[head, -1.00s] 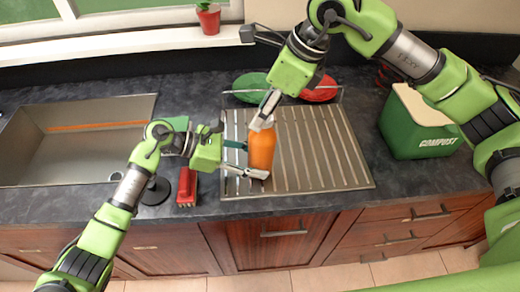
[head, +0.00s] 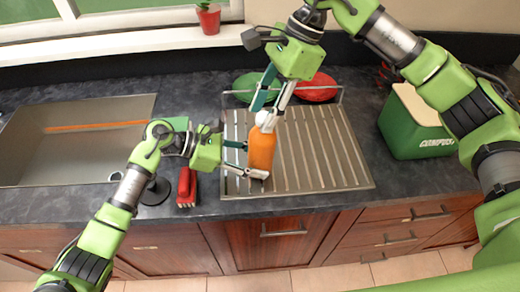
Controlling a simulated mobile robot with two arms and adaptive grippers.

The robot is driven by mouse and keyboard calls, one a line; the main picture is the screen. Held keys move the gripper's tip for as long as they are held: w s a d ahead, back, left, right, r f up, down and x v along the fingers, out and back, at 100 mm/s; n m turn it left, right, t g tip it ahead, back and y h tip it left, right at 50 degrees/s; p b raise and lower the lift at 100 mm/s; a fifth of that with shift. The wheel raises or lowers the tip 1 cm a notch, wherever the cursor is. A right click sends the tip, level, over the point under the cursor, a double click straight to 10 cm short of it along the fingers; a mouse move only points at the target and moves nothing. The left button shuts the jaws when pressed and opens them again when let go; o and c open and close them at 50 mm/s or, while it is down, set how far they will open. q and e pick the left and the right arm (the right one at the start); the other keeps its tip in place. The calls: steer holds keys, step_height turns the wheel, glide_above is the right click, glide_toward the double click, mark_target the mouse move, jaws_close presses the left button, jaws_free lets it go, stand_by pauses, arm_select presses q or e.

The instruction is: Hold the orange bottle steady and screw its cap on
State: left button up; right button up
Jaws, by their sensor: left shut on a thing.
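The orange bottle (head: 261,150) stands upright on the ribbed drainboard (head: 325,160). A white cap (head: 265,120) sits on its neck. I cannot tell how tightly it is seated. My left gripper (head: 248,160) comes in from the left and is shut around the bottle's body, one finger low across its front. My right gripper (head: 268,110) is above the bottle with its fingers spread, the tips near the cap on either side. I cannot tell whether a tip touches the cap.
The sink (head: 75,150) lies to the left, with a red brush (head: 186,187) between it and the drainboard. A green compost bin (head: 415,130) stands to the right. Green and red plates (head: 318,90) sit behind the bottle. The drainboard right of the bottle is clear.

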jaws_close()
steer(key=m+t, duration=0.1)
steer(key=m, duration=0.3)
steer(key=shift+t, duration=0.3)
steer(key=m+t, duration=0.1)
steer(key=m, duration=0.2)
steer(key=m+t, duration=0.1)
steer(key=m, duration=0.2)
steer(key=m+t+h, duration=0.1)
steer(key=m, duration=0.3)
steer(key=shift+h, duration=0.3)
jaws_free()
